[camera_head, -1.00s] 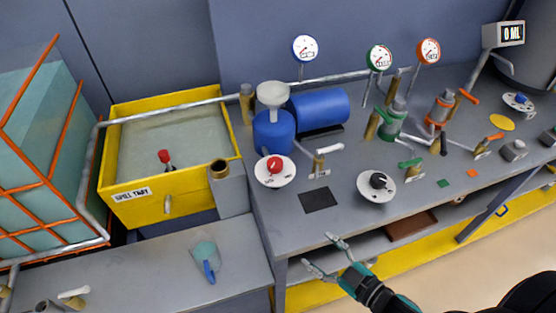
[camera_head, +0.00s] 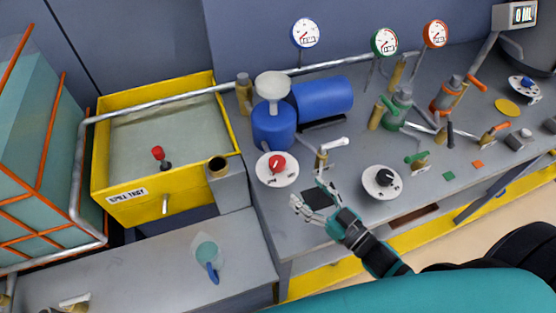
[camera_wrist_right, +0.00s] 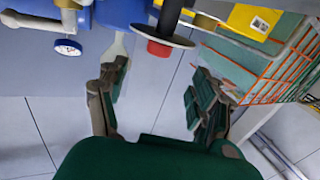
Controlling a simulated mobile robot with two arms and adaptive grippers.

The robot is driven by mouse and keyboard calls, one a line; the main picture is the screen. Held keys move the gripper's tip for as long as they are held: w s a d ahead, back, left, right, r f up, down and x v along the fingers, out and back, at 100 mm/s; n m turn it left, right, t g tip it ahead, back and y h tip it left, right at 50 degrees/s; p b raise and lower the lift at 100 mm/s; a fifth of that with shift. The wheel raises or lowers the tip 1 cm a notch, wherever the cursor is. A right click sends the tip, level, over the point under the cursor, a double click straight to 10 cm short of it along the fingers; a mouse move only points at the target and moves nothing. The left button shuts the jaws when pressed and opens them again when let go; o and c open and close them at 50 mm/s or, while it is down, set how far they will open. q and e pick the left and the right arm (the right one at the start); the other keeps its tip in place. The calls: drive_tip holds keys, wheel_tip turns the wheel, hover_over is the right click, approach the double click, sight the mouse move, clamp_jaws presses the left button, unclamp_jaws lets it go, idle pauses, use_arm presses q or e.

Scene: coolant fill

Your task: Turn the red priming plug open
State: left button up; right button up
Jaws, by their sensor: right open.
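A red knob (camera_head: 277,163), which I take for the priming plug, sits on a round white dial (camera_head: 265,174) on the grey bench in front of the blue pump (camera_head: 273,126). In the right wrist view the red knob (camera_wrist_right: 159,49) shows above and between the open fingers, apart from them. My right gripper (camera_head: 308,193) is open and empty, over the bench to the lower right of the dial. It also shows open in the right wrist view (camera_wrist_right: 160,85). My left gripper is not in view.
A brass valve with a white lever (camera_head: 334,143) stands just behind my right gripper. A black-knob dial (camera_head: 382,182) is to its right. The yellow spill tray (camera_head: 180,190), with another red-topped piece (camera_head: 158,153) inside, is at left. A blue-handled scoop (camera_head: 207,260) lies on the lower bench.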

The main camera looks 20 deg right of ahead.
sight(283, 169)
drive_tip(key=x, duration=0.4)
drive_tip(key=shift+w+r+p, duration=0.1)
drive_tip(key=shift+w+p, duration=0.2)
drive_tip(key=shift+p, duration=0.05)
drive_tip(key=p+x, duration=0.1)
drive_tip(key=x, duration=0.5)
drive_tip(key=shift+w+a, duration=0.2)
drive_tip(key=shift+w, duration=0.15)
drive_tip(key=shift+w+a+f, duration=0.15)
drive_tip(key=shift+w+f, duration=0.05)
drive_tip(key=shift+w, duration=0.15)
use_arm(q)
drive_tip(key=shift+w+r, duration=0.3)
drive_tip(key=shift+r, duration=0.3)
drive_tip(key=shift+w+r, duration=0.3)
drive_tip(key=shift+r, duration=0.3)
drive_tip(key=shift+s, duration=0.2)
use_arm(e)
drive_tip(key=shift+c, duration=0.2)
